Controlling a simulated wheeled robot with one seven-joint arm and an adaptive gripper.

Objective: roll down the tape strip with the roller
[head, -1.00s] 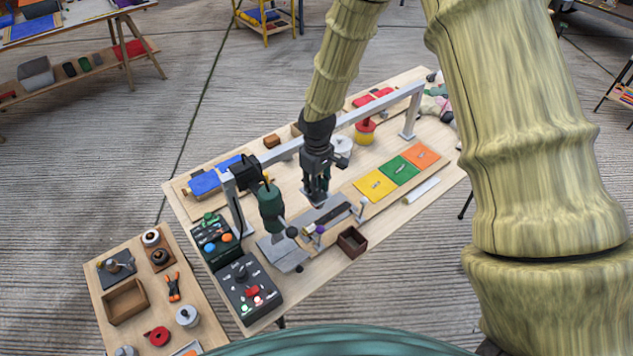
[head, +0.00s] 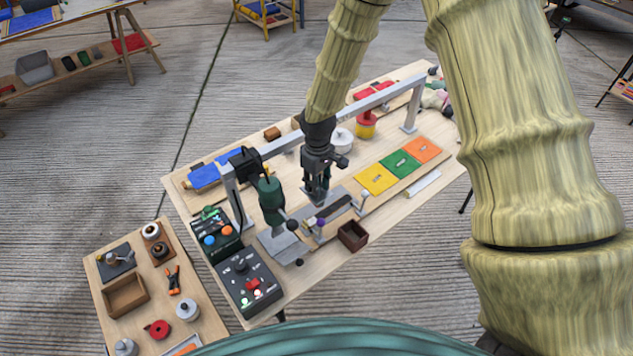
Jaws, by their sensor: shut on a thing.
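My gripper (head: 316,196) points down over the middle of the workbench. It is shut on the roller, which is mostly hidden between and behind the fingers. The dark tape strip (head: 336,207) lies on a grey plate (head: 308,220) just right of and below the fingertips. My gripper is at the strip's left part. I cannot tell whether the roller touches the strip.
A metal gantry (head: 380,98) spans the bench behind my arm. A green hanging tool (head: 270,200) stands left of my gripper. A small brown box (head: 353,236) sits in front, coloured cards (head: 402,165) to the right, and control boxes (head: 248,284) at the front left.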

